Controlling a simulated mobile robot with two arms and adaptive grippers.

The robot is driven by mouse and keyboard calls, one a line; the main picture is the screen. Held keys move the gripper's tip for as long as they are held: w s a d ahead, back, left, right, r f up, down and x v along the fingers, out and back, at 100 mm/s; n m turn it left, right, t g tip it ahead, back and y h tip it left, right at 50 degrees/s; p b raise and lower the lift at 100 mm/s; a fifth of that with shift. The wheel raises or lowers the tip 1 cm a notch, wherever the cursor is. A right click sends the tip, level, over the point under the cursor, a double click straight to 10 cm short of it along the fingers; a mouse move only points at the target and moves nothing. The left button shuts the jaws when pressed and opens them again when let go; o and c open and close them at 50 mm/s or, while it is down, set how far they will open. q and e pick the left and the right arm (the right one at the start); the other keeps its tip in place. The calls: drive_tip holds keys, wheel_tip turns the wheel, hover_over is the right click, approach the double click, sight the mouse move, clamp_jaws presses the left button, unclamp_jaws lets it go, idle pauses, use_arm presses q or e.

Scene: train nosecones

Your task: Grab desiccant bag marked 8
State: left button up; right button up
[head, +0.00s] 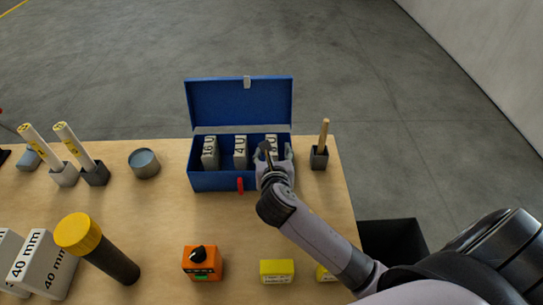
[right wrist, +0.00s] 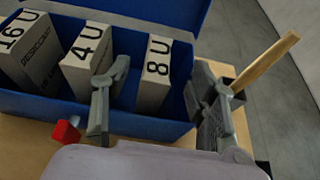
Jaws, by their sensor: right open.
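The desiccant bag marked 8 U (right wrist: 155,75) is a pale grey block standing upright in the right part of the open blue box (head: 239,103). In the head view the bag (head: 271,141) is partly hidden by my right gripper. My right gripper (head: 273,151) is open over the box's front right, and also shows in the right wrist view (right wrist: 162,105). One finger is in the gap between the 4 U and 8 U bags, the other is to the right of the 8 U bag. I cannot tell whether either touches it. My left gripper is not in view.
Bags marked 4 U (head: 240,154) and 16 U (head: 210,153) stand left of it in the box. A dark holder with a wooden stick (head: 323,135) stands close right of the box. A red latch (head: 240,185) is on the box's front. An orange device (head: 202,263) and yellow block (head: 277,271) are nearer.

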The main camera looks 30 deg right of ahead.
sight(272, 144)
drive_tip(key=shift+w+d+f, duration=0.2)
drive_tip(key=shift+w, duration=0.3)
drive_tip(key=shift+w+d+f, duration=0.1)
drive_tip(key=shift+w+d, duration=0.05)
drive_tip(key=shift+w, duration=0.1)
drive_tip(key=p+x, duration=0.1)
drive_tip(key=x, duration=0.2)
drive_tip(key=shift+w+f, duration=0.1)
drive_tip(key=shift+w, duration=0.1)
drive_tip(key=shift+w+d+f, duration=0.25)
drive_tip(key=shift+w, duration=0.2)
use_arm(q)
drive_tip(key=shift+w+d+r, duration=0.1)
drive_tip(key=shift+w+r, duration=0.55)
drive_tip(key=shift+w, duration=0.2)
use_arm(e)
drive_tip(key=shift+c, duration=0.3)
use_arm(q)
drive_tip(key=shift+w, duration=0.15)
use_arm(e)
clamp_jaws()
